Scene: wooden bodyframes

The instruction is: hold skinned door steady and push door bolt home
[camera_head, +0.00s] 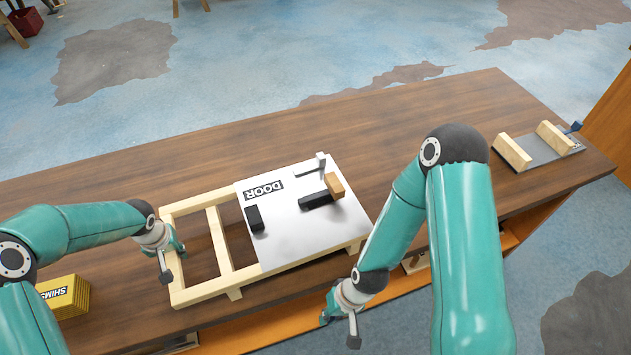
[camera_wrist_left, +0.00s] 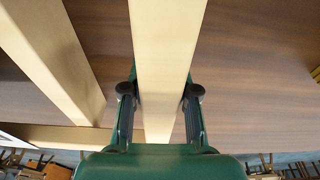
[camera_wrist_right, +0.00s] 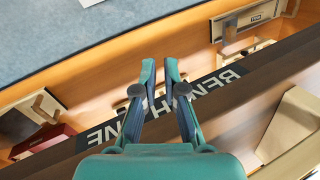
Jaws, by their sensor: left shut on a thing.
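The door (camera_head: 290,235) lies flat on the bench, a pale wooden frame with a silver skin marked DOOR over its right part. On the skin are a black block (camera_head: 254,218), a black bar (camera_head: 315,199), a tan wooden block (camera_head: 335,186) and a grey upright piece (camera_head: 321,166); I cannot tell which is the bolt. My left gripper (camera_head: 170,255) is at the frame's left end. In the left wrist view its fingers (camera_wrist_left: 160,100) are shut on a frame rail (camera_wrist_left: 165,40). My right gripper (camera_head: 338,315) is empty, its fingertips (camera_wrist_right: 160,68) almost together, at the bench's front edge, apart from the door.
A yellow SHIMS box (camera_head: 65,297) stands at the left. A grey plate with two wooden blocks (camera_head: 545,148) and a blue lever lies at the bench's right end. The dark wood bench top (camera_head: 430,105) is clear behind the door. Shelves below the bench show in the right wrist view.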

